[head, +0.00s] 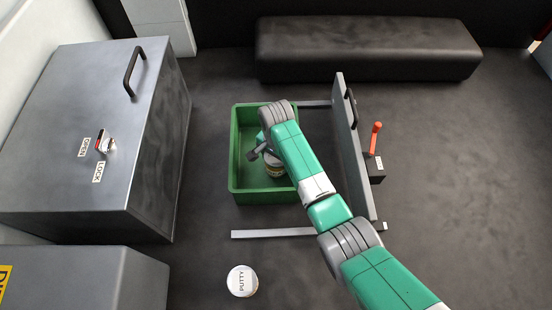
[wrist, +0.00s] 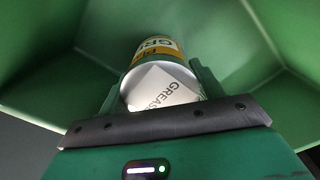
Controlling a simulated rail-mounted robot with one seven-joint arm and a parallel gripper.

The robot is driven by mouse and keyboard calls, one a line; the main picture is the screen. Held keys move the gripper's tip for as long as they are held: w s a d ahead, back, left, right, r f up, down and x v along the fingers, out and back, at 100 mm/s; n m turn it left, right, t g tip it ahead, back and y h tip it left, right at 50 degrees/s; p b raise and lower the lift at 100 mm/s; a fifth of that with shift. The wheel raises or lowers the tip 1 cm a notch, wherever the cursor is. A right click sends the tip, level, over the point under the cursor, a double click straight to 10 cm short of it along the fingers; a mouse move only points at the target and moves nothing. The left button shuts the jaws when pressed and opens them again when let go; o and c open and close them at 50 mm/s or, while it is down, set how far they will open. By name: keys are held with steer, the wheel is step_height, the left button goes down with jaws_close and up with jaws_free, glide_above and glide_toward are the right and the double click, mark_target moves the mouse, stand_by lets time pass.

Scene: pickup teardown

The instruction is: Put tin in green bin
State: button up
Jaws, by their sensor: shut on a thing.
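The tin (wrist: 162,84) has a white lid lettered "GREASE" and a yellow band. My gripper (wrist: 160,88) is shut on it, with one finger on each side in the wrist view. In the head view the tin (head: 273,166) shows partly beneath my gripper (head: 268,158), inside the outline of the green bin (head: 234,160). In the wrist view green bin walls (wrist: 275,65) surround the tin. I cannot tell whether the tin touches the bin floor. My arm covers the bin's right side in the head view.
A white tin lettered "PUTTY" (head: 242,281) stands on the floor in front of the bin. An upright grey panel (head: 352,150) with a red lever (head: 374,138) stands to the right. Grey rails (head: 272,233) lie near the bin. A large metal box (head: 95,140) is at left.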

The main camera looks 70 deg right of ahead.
steer(key=shift+f, duration=0.15)
steer(key=o, duration=1.2)
steer(key=shift+o, duration=0.2)
step_height(320, 180, up, 12)
steer(key=shift+r+p, duration=0.2)
steer(key=shift+p, duration=0.7)
